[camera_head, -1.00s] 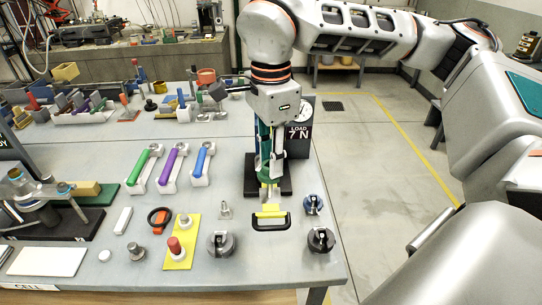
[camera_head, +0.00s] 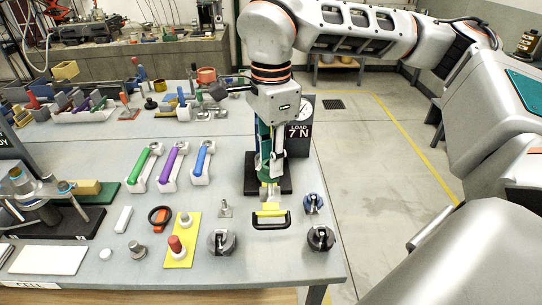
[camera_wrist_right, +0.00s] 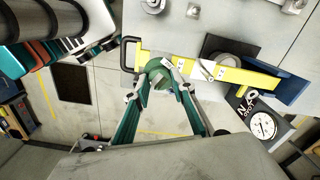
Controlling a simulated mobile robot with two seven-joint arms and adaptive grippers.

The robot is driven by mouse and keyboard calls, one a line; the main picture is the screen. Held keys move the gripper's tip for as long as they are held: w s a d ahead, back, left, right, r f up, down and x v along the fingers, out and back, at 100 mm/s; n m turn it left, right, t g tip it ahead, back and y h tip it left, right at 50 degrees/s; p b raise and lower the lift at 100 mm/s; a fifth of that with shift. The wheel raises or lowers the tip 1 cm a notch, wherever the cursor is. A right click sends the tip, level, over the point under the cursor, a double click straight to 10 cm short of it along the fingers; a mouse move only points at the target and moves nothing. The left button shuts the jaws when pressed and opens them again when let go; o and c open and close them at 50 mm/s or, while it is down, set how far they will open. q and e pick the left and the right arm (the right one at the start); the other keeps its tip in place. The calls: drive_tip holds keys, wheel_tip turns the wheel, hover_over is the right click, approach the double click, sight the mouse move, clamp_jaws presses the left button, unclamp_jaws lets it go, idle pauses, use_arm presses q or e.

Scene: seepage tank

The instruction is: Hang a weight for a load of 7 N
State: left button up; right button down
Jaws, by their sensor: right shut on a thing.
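My right gripper (camera_head: 268,190) points down just behind the handle. In the wrist view my right gripper (camera_wrist_right: 158,88) is shut on a green rounded piece (camera_wrist_right: 160,77) next to the bar; whether it touches the bar I cannot tell. Dark round slotted weights (camera_head: 221,243) (camera_head: 321,239) and a blue one (camera_head: 313,204) stand on the table. My left gripper is out of view.
Green, purple and blue handled pieces (camera_head: 173,166) lie left of the gripper. A yellow plate (camera_head: 182,255) carries a red-topped knob. A small silver fitting (camera_head: 225,209) stands close by. The table's right edge is near; open floor (camera_head: 365,160) lies beyond.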

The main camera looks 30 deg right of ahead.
idle(0.4)
drive_tip(key=shift+f+b, duration=1.6)
drive_tip(key=shift+f, duration=1.45)
drive_tip(key=c, duration=1.6)
unclamp_jaws()
drive_tip(key=shift+r, duration=0.1)
wheel_tip(320, 180, up, 12)
drive_tip(key=shift+f, duration=0.1)
